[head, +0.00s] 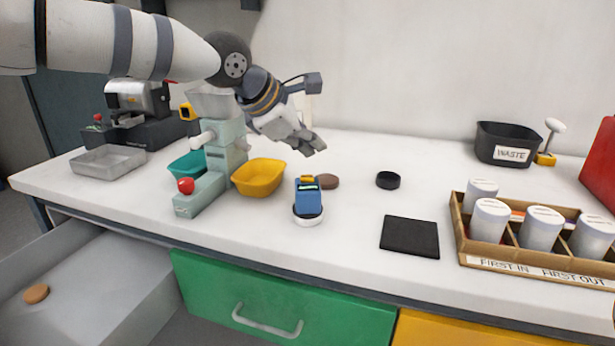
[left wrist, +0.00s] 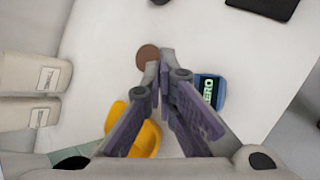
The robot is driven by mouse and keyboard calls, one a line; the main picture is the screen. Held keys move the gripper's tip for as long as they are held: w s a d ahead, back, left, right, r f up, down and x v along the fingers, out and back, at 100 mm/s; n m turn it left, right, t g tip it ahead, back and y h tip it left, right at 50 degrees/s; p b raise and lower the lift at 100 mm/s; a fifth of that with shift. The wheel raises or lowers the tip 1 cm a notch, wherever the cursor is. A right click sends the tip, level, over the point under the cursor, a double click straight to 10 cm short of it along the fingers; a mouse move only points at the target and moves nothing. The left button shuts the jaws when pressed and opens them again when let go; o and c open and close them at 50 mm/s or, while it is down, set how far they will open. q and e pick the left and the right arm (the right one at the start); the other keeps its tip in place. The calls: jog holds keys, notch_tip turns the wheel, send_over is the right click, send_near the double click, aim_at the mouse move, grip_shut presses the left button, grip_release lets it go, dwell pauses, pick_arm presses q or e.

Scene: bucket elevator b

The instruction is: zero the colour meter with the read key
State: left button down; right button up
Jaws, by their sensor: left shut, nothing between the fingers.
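The colour meter (head: 308,203) is a small blue device with a dark display, on a white round piece (head: 308,221) near the middle of the counter. A yellow part, perhaps the read key, (head: 308,180) shows at its far end. In the left wrist view the meter (left wrist: 211,92) lies right of the fingers, and its display reads "ZERO". My left gripper (head: 318,148) is shut and empty, above the counter, behind and higher than the meter, apart from it. My right gripper is not in view.
A yellow bowl (head: 259,178) and a pale green press (head: 212,165) stand left of the meter. A brown disc (head: 327,181) lies just behind it. A black mat (head: 409,237), black puck (head: 388,180) and crate of white jars (head: 540,268) are to the right. A grey drawer (head: 90,290) is open.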

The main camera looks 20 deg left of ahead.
aim_at(309, 178)
pick_arm(q)
jog(key=shift+f, duration=1.35)
jog(key=shift+f, duration=0.1)
jog(key=shift+f, duration=0.35)
jog(key=shift+f, duration=0.45)
dwell(1.0)
jog(key=shift+r, duration=0.85)
jog(key=shift+r+p, duration=0.3)
jog(key=shift+r, duration=2.25)
